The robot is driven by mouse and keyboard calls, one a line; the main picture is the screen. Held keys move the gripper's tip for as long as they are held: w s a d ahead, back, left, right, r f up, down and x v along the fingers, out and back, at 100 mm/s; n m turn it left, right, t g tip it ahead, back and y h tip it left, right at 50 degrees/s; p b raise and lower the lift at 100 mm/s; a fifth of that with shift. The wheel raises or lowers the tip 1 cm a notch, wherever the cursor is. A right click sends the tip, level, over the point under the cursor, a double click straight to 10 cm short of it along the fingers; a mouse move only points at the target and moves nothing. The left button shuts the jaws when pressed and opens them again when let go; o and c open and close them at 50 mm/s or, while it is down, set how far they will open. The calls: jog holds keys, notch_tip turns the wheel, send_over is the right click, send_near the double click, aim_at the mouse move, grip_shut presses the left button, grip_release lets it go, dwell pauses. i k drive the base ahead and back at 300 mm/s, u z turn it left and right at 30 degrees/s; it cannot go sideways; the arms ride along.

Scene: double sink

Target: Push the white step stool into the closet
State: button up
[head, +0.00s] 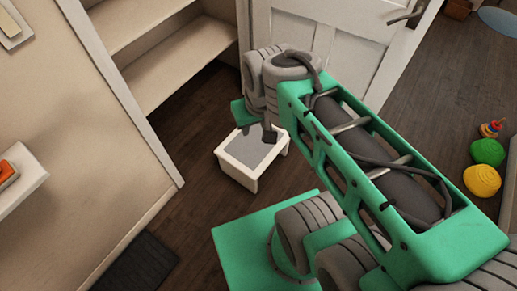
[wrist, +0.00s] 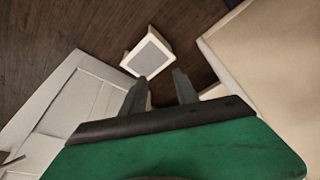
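The white step stool (head: 233,171) with a grey top stands upright on the dark wooden floor, by the closet opening in the head view. In the wrist view the stool (wrist: 149,53) shows beyond my fingertips. The closet (head: 165,45) is at the upper left, with pale shelves and dark floor inside. My gripper (head: 257,133) hangs over the stool's far edge in the head view, hiding part of it. In the wrist view its two fingers (wrist: 160,84) are spread with nothing between them. I cannot tell whether a finger touches the stool.
A white panelled door (head: 335,40) stands right of the closet opening. A white door frame (head: 122,95) edges its left side. A dark mat (head: 137,264) lies at lower left. Green (head: 487,151) and yellow (head: 482,180) toys lie at far right.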

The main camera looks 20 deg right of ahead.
aim_at(244, 159)
jog(key=k, duration=0.5)
jog(key=z, duration=1.2)
jog(key=i, duration=1.05)
jog(key=u, duration=3)
jog(key=i, duration=0.5)
jog(key=u, duration=0.1)
